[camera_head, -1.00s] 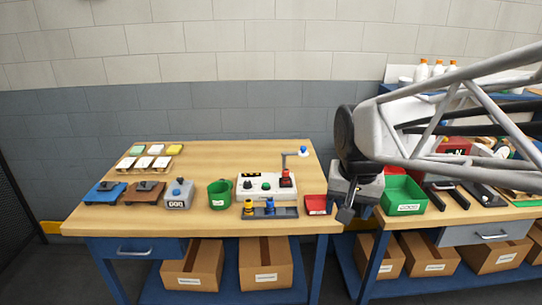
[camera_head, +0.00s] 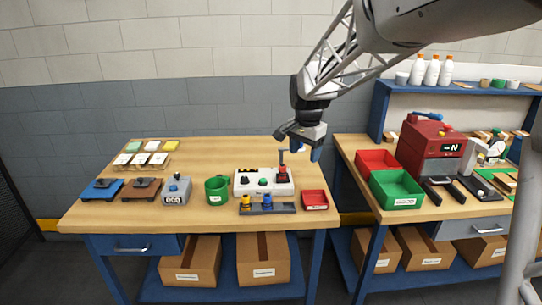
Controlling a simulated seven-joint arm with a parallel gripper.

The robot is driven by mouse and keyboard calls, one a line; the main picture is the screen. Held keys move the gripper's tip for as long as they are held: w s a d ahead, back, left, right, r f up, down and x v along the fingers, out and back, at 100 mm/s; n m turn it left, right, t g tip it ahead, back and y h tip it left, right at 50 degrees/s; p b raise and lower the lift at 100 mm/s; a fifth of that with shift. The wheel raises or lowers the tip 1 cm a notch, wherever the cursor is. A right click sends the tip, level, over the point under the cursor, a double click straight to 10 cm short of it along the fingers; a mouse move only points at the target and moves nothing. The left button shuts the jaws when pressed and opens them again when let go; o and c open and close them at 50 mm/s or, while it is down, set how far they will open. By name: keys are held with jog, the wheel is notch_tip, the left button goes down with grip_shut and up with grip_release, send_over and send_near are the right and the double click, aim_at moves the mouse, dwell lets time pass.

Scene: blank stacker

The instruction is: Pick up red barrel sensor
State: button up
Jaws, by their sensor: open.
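A small red piece (camera_head: 283,172), which looks like the red barrel sensor, stands upright at the right end of a white control box (camera_head: 250,188) on the left table. A thin post with an arm rises beside it. A dark rack (camera_head: 284,208) in front of the box holds a yellow piece (camera_head: 246,202) and a blue piece (camera_head: 267,200). My gripper (camera_head: 298,146) is open and appears empty.
A grey counter box (camera_head: 176,192) stands farther left. The right table carries a green bin (camera_head: 397,190) and a red machine (camera_head: 432,145). The table's back middle is clear.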

aim_at(283, 165)
jog(key=w+a+f+m, duration=0.1)
jog(key=w+f, duration=0.2)
jog(key=w, duration=0.3)
jog(key=w+a+f+m, duration=0.2)
jog(key=w+f, duration=0.2)
jog(key=w, duration=0.2)
jog(key=w+a+f+m+g, duration=0.1)
jog(key=w+f, duration=0.3)
jog(key=w, duration=0.3)
jog(key=shift+a+m, duration=0.25)
jog(key=shift+m, duration=0.05)
jog(key=shift+s+f, duration=0.1)
jog(key=shift+f, duration=1.25)
jog(key=shift+d+f, duration=0.1)
jog(key=shift+f, duration=2.5)
jog(key=c, duration=1.1)
jog(key=shift+o, duration=0.2)
